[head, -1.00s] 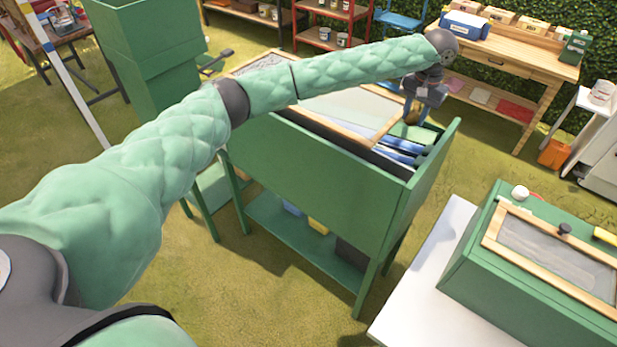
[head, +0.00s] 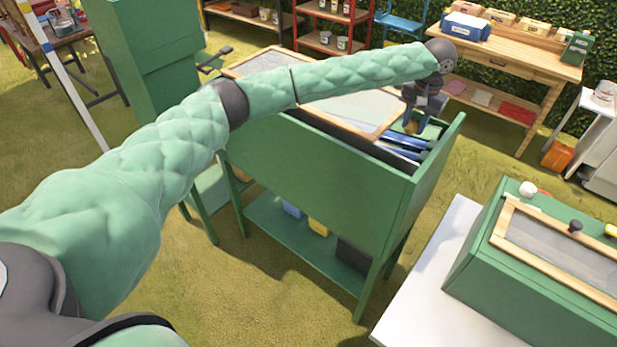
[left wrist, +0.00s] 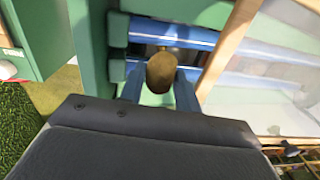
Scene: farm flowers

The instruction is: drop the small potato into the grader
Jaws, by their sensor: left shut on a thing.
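The small potato (left wrist: 161,73) is brown and round-ended, held between the two blue fingers of my left gripper (left wrist: 160,88) in the left wrist view. Blue rollers of the grader show behind and below it. In the head view the grader (head: 315,190) is the tall green box on legs, with blue rollers (head: 402,146) at its right end. My left gripper (head: 411,118) is over that right end, with the potato small and partly hidden there. The gap between potato and rollers cannot be judged. My right gripper is not in view.
A wood-framed mesh panel (head: 378,131) lies on the grader's top beside the rollers. A green box with a framed lid (head: 560,237) stands on a white table (head: 400,322) at the right. A wooden bench (head: 530,73) stands behind.

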